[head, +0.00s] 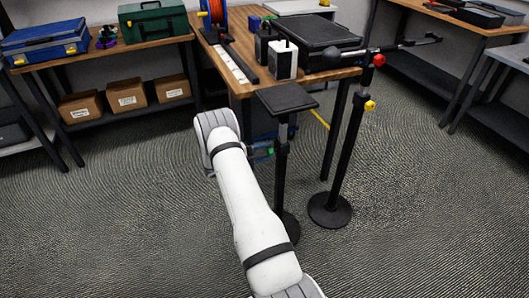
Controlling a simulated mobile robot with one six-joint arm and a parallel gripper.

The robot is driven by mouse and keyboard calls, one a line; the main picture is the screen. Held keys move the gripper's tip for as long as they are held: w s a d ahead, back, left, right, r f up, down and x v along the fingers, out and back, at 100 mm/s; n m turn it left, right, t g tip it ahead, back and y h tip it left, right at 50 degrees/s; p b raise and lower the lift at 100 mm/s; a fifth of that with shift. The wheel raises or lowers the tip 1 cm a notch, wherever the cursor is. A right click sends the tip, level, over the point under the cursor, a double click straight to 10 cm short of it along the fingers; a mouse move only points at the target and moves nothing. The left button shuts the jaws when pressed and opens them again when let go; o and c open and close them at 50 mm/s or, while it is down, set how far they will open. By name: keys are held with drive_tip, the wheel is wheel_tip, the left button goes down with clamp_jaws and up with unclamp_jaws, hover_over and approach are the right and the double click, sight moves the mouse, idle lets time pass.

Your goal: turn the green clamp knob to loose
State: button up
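A small green knob (270,151) shows on the pole (282,140) of the stand with the flat black top plate (286,98). My white arm reaches up from the bottom of the head view and bends at its wrist just left of this pole. My gripper (262,153) is at the knob, mostly hidden behind my arm's wrist. Only a small dark and bluish part of it shows. I cannot tell whether its fingers touch the knob or whether they are open or shut. The knob's turn position is too small to read.
A second stand right of it has a red knob (379,60), a yellow knob (370,106) and a round black base (329,210). A wooden table (240,84) with a white box (283,60) stands behind. Carpet is clear at right.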

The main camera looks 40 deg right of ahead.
drive_tip(key=o, duration=0.3)
drive_tip(key=shift+o, duration=0.2)
drive_tip(key=v, duration=0.7)
drive_tip(key=shift+a, duration=0.4)
drive_tip(key=shift+w, duration=0.1)
